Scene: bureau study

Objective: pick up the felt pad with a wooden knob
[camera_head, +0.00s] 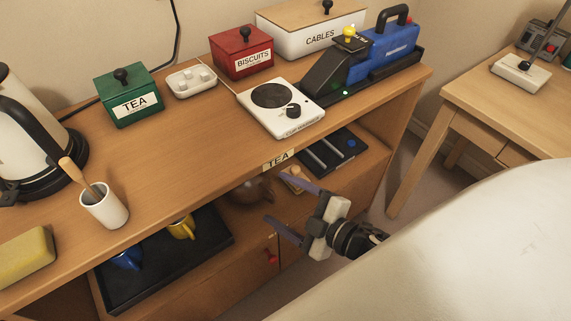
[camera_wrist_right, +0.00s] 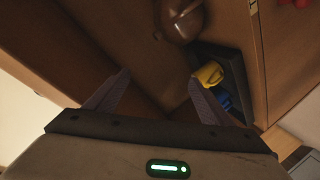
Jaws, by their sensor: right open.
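A small pale wooden piece (camera_head: 294,178), perhaps the felt pad with its knob, is on the lower shelf under the TEA label. It is small and partly covered by my upper finger, so I cannot tell its shape. My right gripper (camera_head: 280,202) is open and empty at the front of the lower shelf, its fingers pointing in toward the shelf. In the right wrist view the gripper (camera_wrist_right: 155,90) shows two spread fingers with nothing between them. I do not make out the pad in that view. My left gripper is out of sight.
A brown round pot (camera_head: 248,190) sits on the lower shelf; it also shows in the wrist view (camera_wrist_right: 182,18). The wooden top (camera_head: 190,160) overhangs the shelf.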

